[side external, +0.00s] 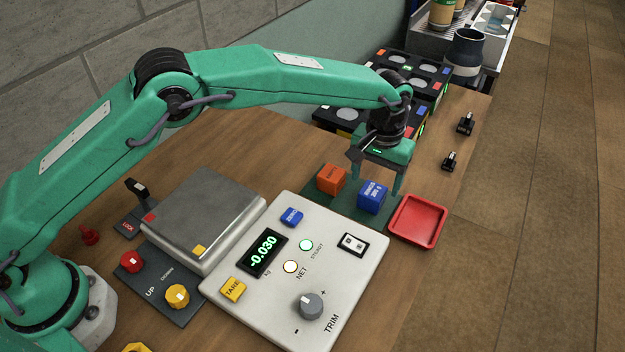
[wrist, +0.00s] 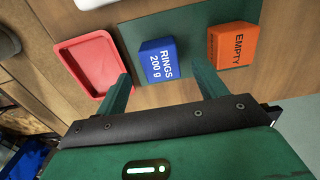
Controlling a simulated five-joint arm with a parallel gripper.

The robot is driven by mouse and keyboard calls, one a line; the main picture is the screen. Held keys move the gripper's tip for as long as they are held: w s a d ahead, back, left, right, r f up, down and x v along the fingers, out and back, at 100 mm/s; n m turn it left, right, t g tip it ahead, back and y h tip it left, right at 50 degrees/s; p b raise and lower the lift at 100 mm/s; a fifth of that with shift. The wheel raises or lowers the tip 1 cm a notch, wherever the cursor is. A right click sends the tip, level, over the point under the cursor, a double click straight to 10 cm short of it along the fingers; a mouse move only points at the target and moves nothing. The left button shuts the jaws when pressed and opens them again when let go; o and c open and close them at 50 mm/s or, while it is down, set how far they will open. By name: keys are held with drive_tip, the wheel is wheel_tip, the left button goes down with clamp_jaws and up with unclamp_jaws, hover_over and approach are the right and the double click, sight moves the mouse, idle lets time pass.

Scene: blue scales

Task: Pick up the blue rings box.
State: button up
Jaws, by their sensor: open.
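The blue rings box (side external: 372,197) stands on a dark green mat (side external: 316,208) beyond the scale's control panel. In the wrist view the same blue box (wrist: 158,60) reads "RINGS 200 g". My gripper (side external: 380,185) is open just above the mat, close to the blue box. In the wrist view its two fingers (wrist: 162,85) reach toward the near side of the box, one on each side, with nothing held. I cannot tell whether either finger touches the box.
An orange box (side external: 331,180) marked "EMPTY" (wrist: 232,45) stands beside the blue box on the mat. A red tray (side external: 418,221) lies on the other side. The control panel (side external: 340,285) and scale plate (side external: 204,216) stand nearer. Black modules (side external: 338,118) stand behind my gripper.

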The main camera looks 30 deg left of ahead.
sight(374, 190)
drive_tip(key=shift+f, duration=2.6)
drive_tip(key=c, duration=1.2)
drive_tip(key=shift+r, duration=0.1)
